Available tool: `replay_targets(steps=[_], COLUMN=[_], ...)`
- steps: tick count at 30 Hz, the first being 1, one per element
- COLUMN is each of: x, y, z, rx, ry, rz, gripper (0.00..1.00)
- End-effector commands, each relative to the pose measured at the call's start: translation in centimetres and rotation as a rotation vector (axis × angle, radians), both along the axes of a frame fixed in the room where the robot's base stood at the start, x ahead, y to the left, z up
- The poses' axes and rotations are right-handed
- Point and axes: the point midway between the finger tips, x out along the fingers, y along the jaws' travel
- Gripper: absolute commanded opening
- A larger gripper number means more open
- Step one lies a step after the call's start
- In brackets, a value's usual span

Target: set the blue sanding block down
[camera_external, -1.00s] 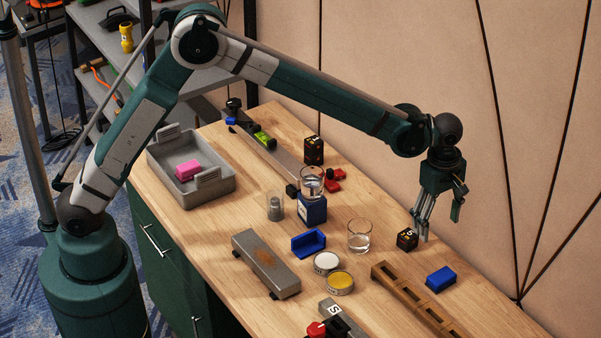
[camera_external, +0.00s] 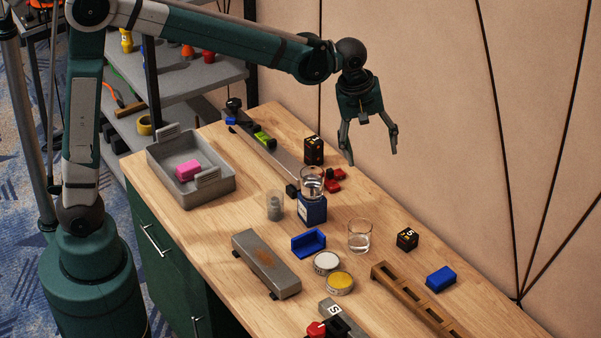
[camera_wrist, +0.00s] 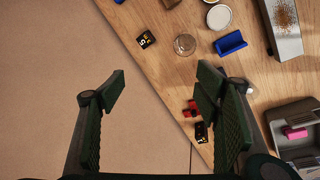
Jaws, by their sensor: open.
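A solid blue block (camera_external: 440,279), which looks like the blue sanding block, lies flat on the wooden table near the wall side, right of the slotted wooden rack. Only a sliver of blue shows at the top edge of the wrist view. My gripper (camera_external: 371,154) is raised near the wall, well away from the block, up and to its left in the picture. Its fingers are spread wide with nothing between them, and this also shows in the wrist view (camera_wrist: 160,85).
A black die (camera_external: 407,239), a water glass (camera_external: 360,237), a blue angled piece (camera_external: 309,243), two tins (camera_external: 339,283) and the wooden rack (camera_external: 415,300) stand near the block. A glass sits on a blue box (camera_external: 312,209). A grey tray (camera_external: 222,190) holds a pink block.

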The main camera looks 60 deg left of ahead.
Motion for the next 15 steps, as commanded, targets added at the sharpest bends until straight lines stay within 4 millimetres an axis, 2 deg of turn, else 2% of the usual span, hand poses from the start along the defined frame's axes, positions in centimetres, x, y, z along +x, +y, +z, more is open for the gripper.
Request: replay_targets(steps=[3,15], x=[-1.7,-7.7], y=[2.4,9.1], z=[1.3,4.2], rx=[0.009,0.059], ry=[-0.027,-0.118], rz=[-0.049,-0.229], gripper=[0.63,0.63])
